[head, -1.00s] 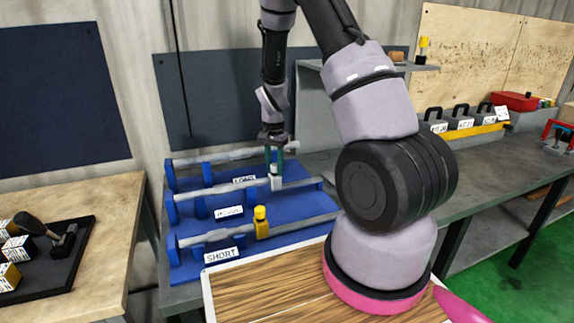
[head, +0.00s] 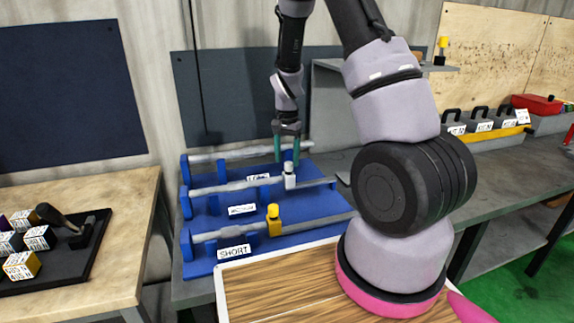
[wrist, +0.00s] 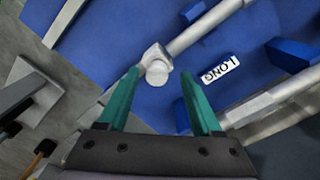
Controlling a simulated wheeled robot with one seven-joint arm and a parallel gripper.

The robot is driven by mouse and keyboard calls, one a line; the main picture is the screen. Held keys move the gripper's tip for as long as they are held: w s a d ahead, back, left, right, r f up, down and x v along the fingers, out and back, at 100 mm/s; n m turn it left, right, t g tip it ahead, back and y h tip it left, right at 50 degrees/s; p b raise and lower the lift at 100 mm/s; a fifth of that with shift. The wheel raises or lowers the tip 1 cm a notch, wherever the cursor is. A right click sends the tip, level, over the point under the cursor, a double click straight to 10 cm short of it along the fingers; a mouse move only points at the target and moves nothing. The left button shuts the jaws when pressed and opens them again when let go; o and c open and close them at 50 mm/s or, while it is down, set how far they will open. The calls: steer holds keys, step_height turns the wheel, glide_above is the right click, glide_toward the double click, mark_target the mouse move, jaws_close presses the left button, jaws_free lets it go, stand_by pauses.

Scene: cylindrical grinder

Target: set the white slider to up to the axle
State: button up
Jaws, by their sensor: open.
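The white slider (head: 290,177) sits upright on the middle rod of the blue rack (head: 308,206). It also shows in the wrist view (wrist: 156,66), ahead of and roughly between my fingertips. The thicker grey axle (head: 225,188) lies along the same rod to its left; it shows at upper right in the wrist view (wrist: 205,27). The slider stands at the axle's end, touching or very close; I cannot tell which. My gripper (head: 287,158), with green fingers, is open and empty just above and behind the slider. It also shows in the wrist view (wrist: 161,82).
The front row, marked SHORT, has a yellow slider (head: 274,220). The back row, marked LONG, has a long axle (head: 225,156). A wooden board (head: 290,285) lies in front. A black tray (head: 85,262) with cubes is at left.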

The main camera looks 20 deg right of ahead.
step_height(320, 180, up, 8)
steer(key=shift+f, duration=0.25)
steer(key=s+r+n+t+y, duration=0.1)
steer(key=s+r+t, duration=0.1)
steer(key=s+r, duration=0.5)
steer(key=s+r+n+t+y, duration=0.1)
steer(key=s+r, duration=0.1)
steer(key=r, duration=0.8)
steer(key=s+r+n+t, duration=0.1)
steer(key=s+r+t, duration=0.1)
steer(key=s+r, duration=0.2)
steer(key=s+a+r+n+t, duration=0.1)
steer(key=s+r, duration=0.3)
steer(key=s, duration=0.7)
steer(key=shift+a+r+n+t, duration=0.3)
steer(key=shift+r+n+t, duration=0.1)
steer(key=shift+t, duration=0.2)
